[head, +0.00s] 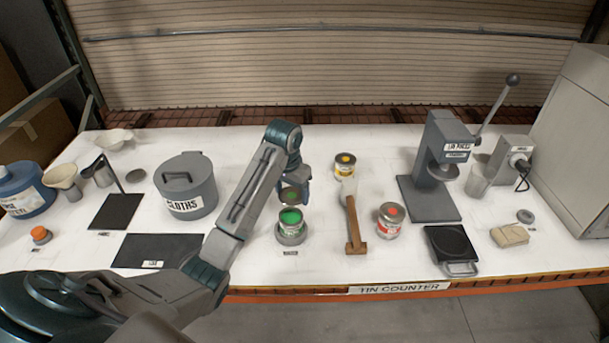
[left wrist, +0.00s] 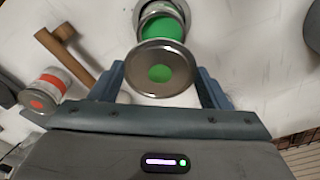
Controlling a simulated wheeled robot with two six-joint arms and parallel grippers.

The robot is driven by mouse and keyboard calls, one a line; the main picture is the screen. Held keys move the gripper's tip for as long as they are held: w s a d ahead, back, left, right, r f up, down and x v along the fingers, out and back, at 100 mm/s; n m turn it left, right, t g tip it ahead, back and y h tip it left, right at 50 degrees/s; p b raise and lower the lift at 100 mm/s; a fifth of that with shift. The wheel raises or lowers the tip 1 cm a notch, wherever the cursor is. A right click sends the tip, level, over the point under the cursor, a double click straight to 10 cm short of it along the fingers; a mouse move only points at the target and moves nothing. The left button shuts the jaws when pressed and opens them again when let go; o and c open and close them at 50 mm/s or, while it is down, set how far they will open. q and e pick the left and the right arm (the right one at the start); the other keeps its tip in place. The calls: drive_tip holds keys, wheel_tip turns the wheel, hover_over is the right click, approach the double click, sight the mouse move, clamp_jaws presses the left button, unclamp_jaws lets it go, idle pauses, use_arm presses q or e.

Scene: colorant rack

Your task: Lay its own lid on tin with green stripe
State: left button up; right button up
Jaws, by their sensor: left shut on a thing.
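My left gripper (head: 294,190) is shut on a round metal lid with a green dot, which also shows in the left wrist view (left wrist: 160,70) between the two fingers. The tin with green stripe (head: 291,232) stands upright on a round grey base, its open top showing green paint. The lid is held above the tin in the head view, apart from it as far as I can see. In the left wrist view the green-filled tin (left wrist: 165,24) lies just beyond the lid, partly hidden by it. My right gripper is not in view.
A mallet (head: 352,222) lies right of the green tin. A red-dotted tin (head: 390,222) and a yellow-dotted tin (head: 345,162) stand near it. A lever press (head: 436,170) is at the right, a cloths bin (head: 186,187) at the left. A dark mat (head: 150,251) lies front left.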

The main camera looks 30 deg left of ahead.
sight(289, 198)
use_arm(q)
drive_tip(key=shift+w, duration=0.3)
drive_tip(key=shift+s+r, duration=0.35)
drive_tip(key=shift+s, duration=0.3)
drive_tip(key=shift+s+r, duration=0.35)
drive_tip(key=shift+s, duration=0.25)
drive_tip(key=shift+w+f, duration=0.1)
drive_tip(key=shift+f, duration=0.15)
drive_tip(key=f, duration=0.1)
drive_tip(key=w+f, duration=0.1)
drive_tip(key=f, duration=0.1)
drive_tip(key=shift+f+b, duration=0.25)
drive_tip(key=shift+b, duration=0.1)
drive_tip(key=shift+s+f, duration=0.15)
drive_tip(key=shift+f, duration=0.15)
drive_tip(key=shift+s+f, duration=0.1)
drive_tip(key=shift+f, duration=0.75)
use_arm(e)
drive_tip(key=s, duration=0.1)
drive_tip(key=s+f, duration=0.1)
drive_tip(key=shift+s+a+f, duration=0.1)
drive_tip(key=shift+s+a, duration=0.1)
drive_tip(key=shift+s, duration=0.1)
